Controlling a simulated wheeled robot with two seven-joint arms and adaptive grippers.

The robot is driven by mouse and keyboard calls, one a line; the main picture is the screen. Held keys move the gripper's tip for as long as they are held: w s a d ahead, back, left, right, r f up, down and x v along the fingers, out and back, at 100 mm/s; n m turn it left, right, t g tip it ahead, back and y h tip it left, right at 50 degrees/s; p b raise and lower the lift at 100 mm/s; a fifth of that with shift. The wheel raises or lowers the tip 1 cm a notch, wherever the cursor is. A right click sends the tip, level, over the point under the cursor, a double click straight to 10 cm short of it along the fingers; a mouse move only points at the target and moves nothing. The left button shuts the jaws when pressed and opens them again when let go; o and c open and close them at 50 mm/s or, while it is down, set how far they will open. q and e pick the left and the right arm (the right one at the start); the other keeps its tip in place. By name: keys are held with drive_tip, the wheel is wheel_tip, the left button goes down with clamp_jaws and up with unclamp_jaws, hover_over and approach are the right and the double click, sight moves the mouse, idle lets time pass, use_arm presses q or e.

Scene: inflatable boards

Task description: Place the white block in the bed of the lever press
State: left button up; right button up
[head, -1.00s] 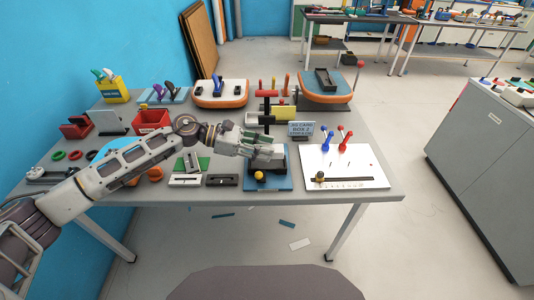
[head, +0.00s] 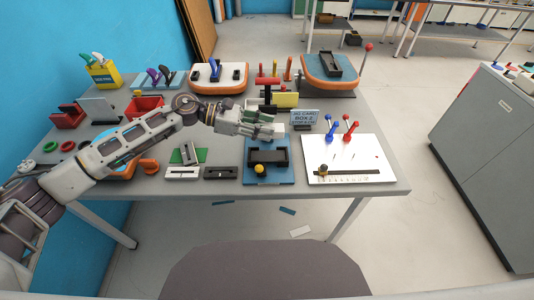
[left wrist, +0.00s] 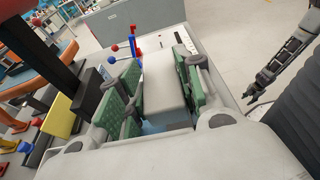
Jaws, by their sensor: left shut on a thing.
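My left gripper (head: 272,130) is shut on the white block (left wrist: 165,85); in the left wrist view the block sits between the green finger pads. In the head view the gripper hangs over the table, behind a blue board (head: 284,176) with a black bed (head: 268,157) and yellow knob. At the back right, an orange-edged blue board (head: 316,67) carries a black trough (head: 331,64), with a red-balled lever (head: 369,47) beside it. I cannot tell for sure which fixture is the lever press. My right gripper (left wrist: 256,94) shows small in the left wrist view; its jaw state is unclear.
A red-and-black fixture with a yellow block (head: 284,100) stands just behind my left gripper. A small sign (head: 304,118) stands to its right. A white board (head: 349,148) with blue and red levers lies at the right. White and black slotted plates (head: 182,173) lie at the left.

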use_arm(q)
hover_over(264, 156)
wheel_tip(264, 156, down, 6)
drive_tip(key=shift+w+r, duration=0.1)
drive_tip(key=shift+r, duration=0.05)
drive_tip(key=shift+f, duration=2.1)
use_arm(e)
drive_tip(key=shift+w+a+r, duration=0.2)
drive_tip(key=shift+a+r, duration=0.05)
drive_tip(key=shift+a, duration=0.45)
drive_tip(key=shift+a, duration=0.1)
use_arm(q)
drive_tip(key=shift+f, duration=0.15)
use_arm(e)
drive_tip(key=shift+s+a+f, duration=0.1)
drive_tip(key=shift+f, duration=0.1)
